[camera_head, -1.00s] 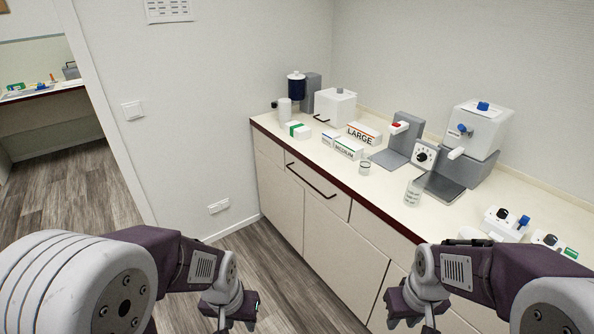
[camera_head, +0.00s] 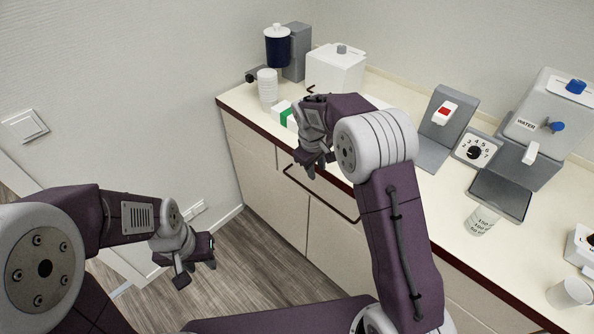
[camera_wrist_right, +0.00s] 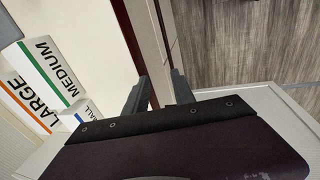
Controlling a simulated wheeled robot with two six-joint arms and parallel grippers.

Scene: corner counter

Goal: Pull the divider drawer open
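The drawer front (camera_head: 332,192) is pale, under the counter edge, with a long thin black bar handle (camera_head: 322,197). It looks flush with the cabinet. My right gripper (camera_head: 313,170) points down beside the counter edge, near the left end of the handle; I cannot tell whether it touches it. In the right wrist view its two fingers (camera_wrist_right: 158,92) are apart, with a strip of dark edge and pale front showing between them. My left gripper (camera_head: 197,272) hangs open and empty over the floor at the left. The drawer's inside is hidden.
Boxes marked LARGE (camera_wrist_right: 32,98) and MEDIUM (camera_wrist_right: 50,70) lie on the counter close to my right gripper. A white canister (camera_head: 267,90), a white box-shaped device (camera_head: 335,68) and a beaker (camera_head: 481,219) stand on the counter. The floor (camera_head: 250,265) before the cabinet is clear.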

